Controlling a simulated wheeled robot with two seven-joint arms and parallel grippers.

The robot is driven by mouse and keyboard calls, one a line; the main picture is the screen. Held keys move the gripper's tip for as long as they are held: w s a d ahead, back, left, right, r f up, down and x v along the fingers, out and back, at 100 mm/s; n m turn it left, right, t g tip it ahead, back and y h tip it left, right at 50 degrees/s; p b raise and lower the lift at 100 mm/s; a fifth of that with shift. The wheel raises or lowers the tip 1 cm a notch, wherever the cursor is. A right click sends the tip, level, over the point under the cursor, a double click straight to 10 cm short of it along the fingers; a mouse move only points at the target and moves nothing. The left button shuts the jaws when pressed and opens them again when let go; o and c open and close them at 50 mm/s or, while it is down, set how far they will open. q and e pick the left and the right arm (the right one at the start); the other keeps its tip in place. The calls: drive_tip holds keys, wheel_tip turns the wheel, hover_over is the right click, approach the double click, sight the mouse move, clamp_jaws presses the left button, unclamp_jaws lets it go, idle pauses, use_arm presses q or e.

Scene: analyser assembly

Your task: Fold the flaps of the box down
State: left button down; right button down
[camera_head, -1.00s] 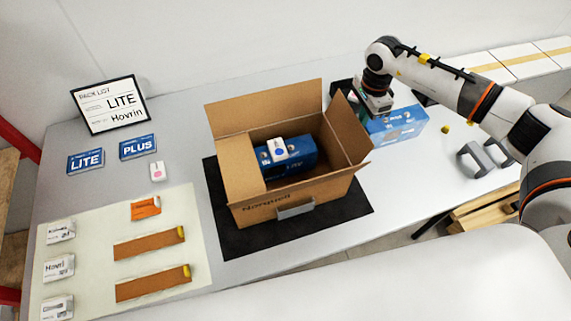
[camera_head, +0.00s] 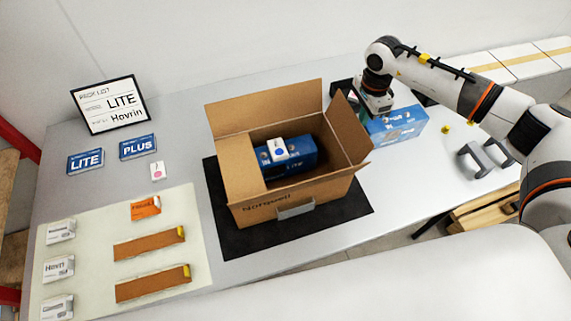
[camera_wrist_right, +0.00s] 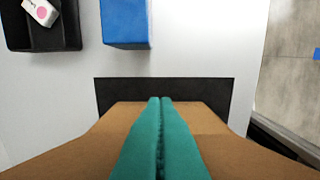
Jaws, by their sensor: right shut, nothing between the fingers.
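The open cardboard box (camera_head: 290,202) stands on a black mat (camera_head: 233,240). Its back flap (camera_head: 268,108) stands up, and its right flap (camera_head: 347,132) stands up, tilted. The left flap (camera_head: 240,166) lies roughly flat over the left side of the opening. I cannot make out a separate front flap. Inside lies a blue carton (camera_head: 300,160) with a white item (camera_head: 280,149) on top. My right gripper (camera_wrist_right: 160,101) is shut and empty, its green fingers over brown cardboard in the wrist view. In the head view its fingertips are hidden behind the right flap. My left gripper is not in view.
Another blue carton (camera_head: 398,124) and a black tray (camera_head: 343,87) stand behind and right of the box. A framed pack list (camera_head: 110,104), cards and a pale mat (camera_head: 85,240) with parts are at left. A grey two-pronged object (camera_head: 485,158) is at right.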

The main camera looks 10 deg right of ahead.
sight(349, 124)
drive_tip(key=shift+s+a+r+p, duration=0.15)
drive_tip(key=shift+a+r, duration=0.25)
drive_tip(key=shift+a, duration=0.6)
drive_tip(key=shift+a+r+p, duration=0.25)
drive_tip(key=shift+a+r, duration=0.15)
drive_tip(key=shift+a, duration=0.6)
drive_tip(key=a+f+b, duration=0.4)
drive_tip(key=a+b, duration=0.2)
drive_tip(key=a, duration=0.3)
drive_tip(key=shift+s+a+f, duration=0.15)
drive_tip(key=shift+s+f, duration=0.15)
drive_tip(key=shift+s, duration=0.05)
drive_tip(key=shift+f+b, duration=0.3)
drive_tip(key=shift+f, duration=0.05)
wheel_tip(349, 124, up, 8)
drive_tip(key=p, duration=0.3)
drive_tip(key=shift+f, duration=0.2)
drive_tip(key=shift+r+p, duration=0.1)
drive_tip(key=shift+p, duration=0.2)
